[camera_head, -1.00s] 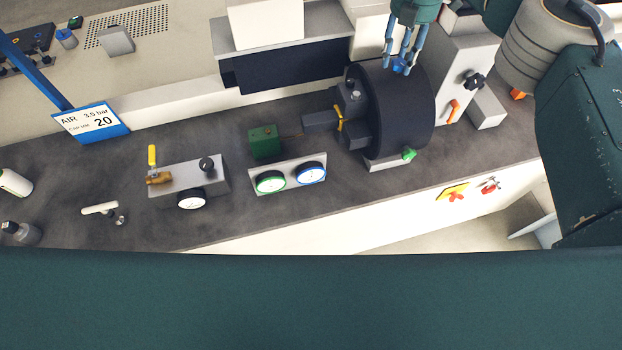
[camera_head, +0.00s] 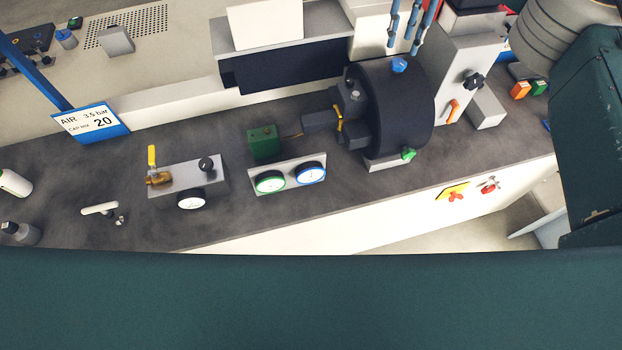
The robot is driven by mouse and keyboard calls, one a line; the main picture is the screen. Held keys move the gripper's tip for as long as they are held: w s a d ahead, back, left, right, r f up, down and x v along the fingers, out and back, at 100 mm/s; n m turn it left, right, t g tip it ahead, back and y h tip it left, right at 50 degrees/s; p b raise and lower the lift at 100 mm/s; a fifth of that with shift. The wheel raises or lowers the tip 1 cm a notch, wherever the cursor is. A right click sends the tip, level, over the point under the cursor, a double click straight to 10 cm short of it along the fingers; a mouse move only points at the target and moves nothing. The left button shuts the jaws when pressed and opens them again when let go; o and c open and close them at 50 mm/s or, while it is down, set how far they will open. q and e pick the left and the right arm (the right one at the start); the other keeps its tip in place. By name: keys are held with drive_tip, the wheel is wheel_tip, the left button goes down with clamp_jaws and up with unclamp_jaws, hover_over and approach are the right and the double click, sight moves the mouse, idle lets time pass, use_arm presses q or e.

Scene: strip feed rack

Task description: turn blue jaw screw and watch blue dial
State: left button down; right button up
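The blue jaw screw (camera_head: 400,65) sits on top of the dark round chuck (camera_head: 402,110). It is uncovered. The blue dial (camera_head: 311,173), a white face with a blue rim, stands on a grey plate on the bench, right of a green-rimmed dial (camera_head: 270,182). Its needle is too small to read. My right gripper (camera_head: 407,45) is at the top edge, above and apart from the blue screw. Its blue-grey fingers are spread with nothing between them. My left gripper is not in view.
A green screw (camera_head: 408,154) sits at the chuck's lower side. A grey block with a black knob (camera_head: 474,79) and orange lever stands right of the chuck. A yellow-handled valve unit (camera_head: 190,177) is left of the dials. Bare bench lies in front.

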drive_tip(key=o, duration=0.3)
drive_tip(key=shift+o, duration=0.2)
wheel_tip(320, 180, up, 6)
idle(0.5)
